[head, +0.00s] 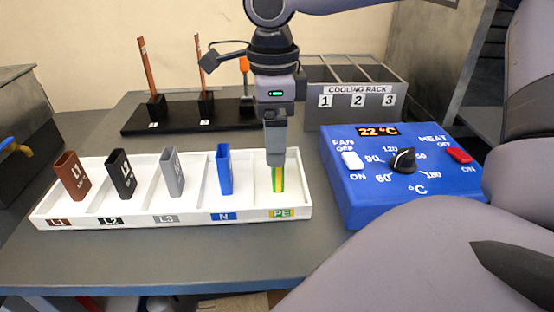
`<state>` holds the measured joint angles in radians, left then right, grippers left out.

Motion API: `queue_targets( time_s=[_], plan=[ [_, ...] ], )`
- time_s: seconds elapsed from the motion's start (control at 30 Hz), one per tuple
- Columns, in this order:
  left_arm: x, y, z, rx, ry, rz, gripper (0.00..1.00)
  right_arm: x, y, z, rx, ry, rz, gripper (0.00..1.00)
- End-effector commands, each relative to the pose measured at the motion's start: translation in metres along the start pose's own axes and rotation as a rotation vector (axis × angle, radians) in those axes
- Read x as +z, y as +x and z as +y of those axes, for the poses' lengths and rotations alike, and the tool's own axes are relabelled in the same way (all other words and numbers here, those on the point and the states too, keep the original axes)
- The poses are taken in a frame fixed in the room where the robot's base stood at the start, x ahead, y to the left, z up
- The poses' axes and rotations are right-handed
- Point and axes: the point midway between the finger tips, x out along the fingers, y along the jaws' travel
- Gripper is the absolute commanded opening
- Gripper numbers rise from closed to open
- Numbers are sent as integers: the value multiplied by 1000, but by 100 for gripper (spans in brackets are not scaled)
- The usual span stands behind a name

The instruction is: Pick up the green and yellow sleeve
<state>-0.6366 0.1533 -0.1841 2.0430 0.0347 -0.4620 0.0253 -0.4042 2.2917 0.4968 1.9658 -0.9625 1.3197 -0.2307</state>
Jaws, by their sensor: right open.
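The green and yellow sleeve (278,180) stands in the right-hand compartment, marked PE, of the white tray (130,216). My right gripper (276,160) points straight down over that compartment, with its fingers at the sleeve's upper part. The fingers hide the top of the sleeve. The gripper is open, and I cannot tell whether a finger touches the sleeve. My left gripper is not in view.
Brown (72,176), black (122,174), grey (173,173) and blue (224,171) sleeves stand in the other compartments. A blue heater box (400,190) is at right. Behind are a grey cooling rack (356,115) and a black stand (180,121) with upright bars.

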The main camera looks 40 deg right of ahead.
Motion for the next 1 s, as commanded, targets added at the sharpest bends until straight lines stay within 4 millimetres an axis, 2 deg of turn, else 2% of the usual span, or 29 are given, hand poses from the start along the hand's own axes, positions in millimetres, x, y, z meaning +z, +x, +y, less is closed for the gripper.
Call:
queue_targets(
  time_s=[0.3,0.63,0.8,1.0],
  plan=[
    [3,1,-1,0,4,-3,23,-7,45,-6,3,1,1,79],
    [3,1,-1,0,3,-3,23,-7,52,-6,0,2,-1,79],
    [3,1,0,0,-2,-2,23,-7,52,-6,0,2,-1,24],
    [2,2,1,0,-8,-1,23,-7,51,-6,0,2,-1,23]
  ],
)
